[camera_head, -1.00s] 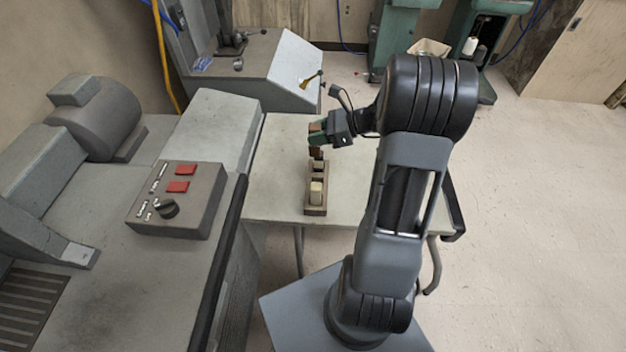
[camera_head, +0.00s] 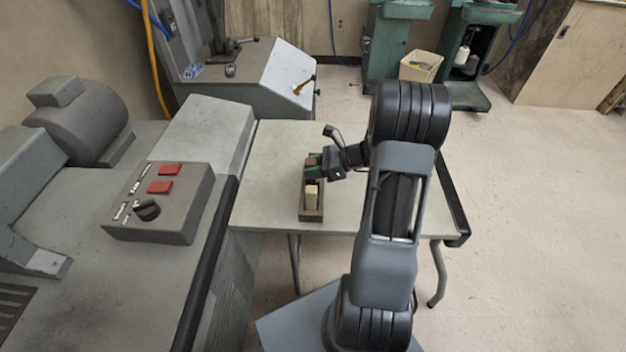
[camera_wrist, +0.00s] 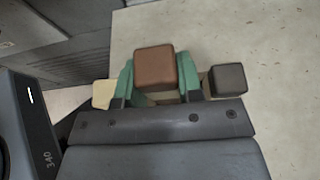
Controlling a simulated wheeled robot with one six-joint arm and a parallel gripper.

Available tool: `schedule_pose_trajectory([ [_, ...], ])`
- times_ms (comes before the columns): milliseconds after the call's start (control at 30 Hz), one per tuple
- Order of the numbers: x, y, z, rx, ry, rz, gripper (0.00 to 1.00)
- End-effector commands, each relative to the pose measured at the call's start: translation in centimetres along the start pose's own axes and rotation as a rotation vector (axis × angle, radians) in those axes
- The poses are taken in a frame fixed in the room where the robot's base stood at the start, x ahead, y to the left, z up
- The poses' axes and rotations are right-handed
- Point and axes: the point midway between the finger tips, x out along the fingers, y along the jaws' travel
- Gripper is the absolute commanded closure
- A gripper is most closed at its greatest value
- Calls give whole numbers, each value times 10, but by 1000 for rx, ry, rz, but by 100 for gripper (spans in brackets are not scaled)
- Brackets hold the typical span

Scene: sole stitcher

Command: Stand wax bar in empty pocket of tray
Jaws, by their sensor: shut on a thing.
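The tray (camera_head: 312,215) is a narrow brown holder with pockets in a row on the table. A cream bar (camera_head: 311,196) stands in its near pocket; it also shows at the left in the wrist view (camera_wrist: 104,93). My gripper (camera_head: 315,171), with green fingers, is shut on a reddish-brown wax bar (camera_wrist: 155,67), held upright over the middle of the tray. A dark bar (camera_wrist: 227,79) stands on the other side of the gripper in the wrist view. The held bar's lower end and the pocket under it are hidden, so I cannot tell how deep it sits.
The tray stands on a pale table (camera_head: 268,185) with clear surface around it. A grey machine with a control box (camera_head: 160,200) borders the table on the left. Another machine (camera_head: 262,80) stands behind it. The floor on the right is open.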

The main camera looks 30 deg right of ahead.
Motion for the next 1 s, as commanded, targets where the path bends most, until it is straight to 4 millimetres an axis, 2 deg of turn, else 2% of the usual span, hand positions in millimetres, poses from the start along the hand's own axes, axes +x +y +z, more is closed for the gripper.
schedule_pose_trajectory([
  [167, 4, 0, -9, 2, 0, 0, 91],
  [400, 15, 0, -36, 2, 0, 0, 91],
  [800, 16, 0, -40, 0, 0, 0, 91],
  [833, 16, 0, -39, 0, 0, -1, 63],
  [1000, 16, 0, -38, 0, 0, -1, 47],
])
